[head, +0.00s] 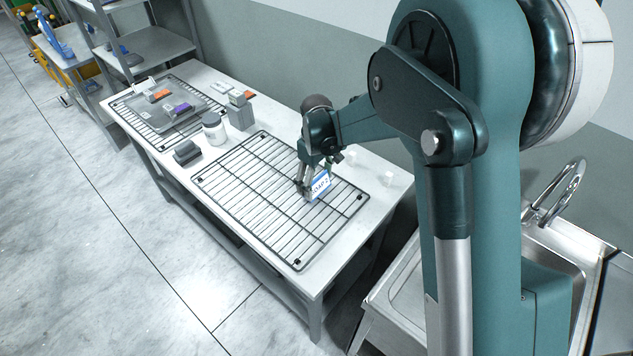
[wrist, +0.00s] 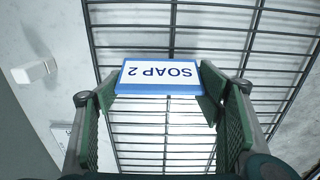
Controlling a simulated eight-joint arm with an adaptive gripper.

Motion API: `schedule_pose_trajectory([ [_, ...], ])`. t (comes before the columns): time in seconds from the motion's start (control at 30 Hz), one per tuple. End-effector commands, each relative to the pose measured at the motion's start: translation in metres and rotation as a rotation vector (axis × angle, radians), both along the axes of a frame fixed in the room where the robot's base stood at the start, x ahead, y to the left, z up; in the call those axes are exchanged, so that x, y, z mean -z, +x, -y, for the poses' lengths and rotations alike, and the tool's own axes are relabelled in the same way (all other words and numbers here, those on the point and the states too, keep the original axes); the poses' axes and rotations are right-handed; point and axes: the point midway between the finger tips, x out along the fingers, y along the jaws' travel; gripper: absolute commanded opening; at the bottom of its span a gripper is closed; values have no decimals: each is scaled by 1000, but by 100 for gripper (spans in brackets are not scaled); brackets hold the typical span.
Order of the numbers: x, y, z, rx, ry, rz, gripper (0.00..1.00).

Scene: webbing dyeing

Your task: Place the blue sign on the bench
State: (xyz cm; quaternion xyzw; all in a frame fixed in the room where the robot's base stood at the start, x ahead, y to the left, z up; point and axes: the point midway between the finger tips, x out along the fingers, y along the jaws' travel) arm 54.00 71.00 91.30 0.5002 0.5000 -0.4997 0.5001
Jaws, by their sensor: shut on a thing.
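The blue sign (head: 320,185) is a small white plate with a blue border. It reads "SOAP 2" in the wrist view (wrist: 160,76). My gripper (head: 305,188) is shut on it; in the wrist view the green finger pads (wrist: 158,92) press on its left and right edges. The sign is at the near-right part of a wire rack (head: 262,160) on the white bench (head: 381,203). I cannot tell whether the sign touches the rack.
A white jar (head: 213,130), a grey dispenser (head: 240,112) and a dark grey block (head: 187,152) stand left of the rack. A tray (head: 196,109) lies on another rack behind. Small white blocks (head: 387,179) lie at right, near the sink (head: 400,287).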

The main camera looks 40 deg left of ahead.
Motion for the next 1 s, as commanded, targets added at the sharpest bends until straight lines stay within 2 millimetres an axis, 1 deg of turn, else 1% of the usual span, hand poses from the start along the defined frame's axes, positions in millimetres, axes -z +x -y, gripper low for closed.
schedule_pose_trajectory([
  [0.03,2,0,0,0,0,0,68],
  [0.13,1,0,0,0,0,0,81],
  [0.47,0,0,0,0,0,0,81],
  [0.67,-4,0,0,0,0,0,81],
  [0.87,-23,0,0,0,0,0,81],
  [1.0,-43,0,0,0,0,0,81],
])
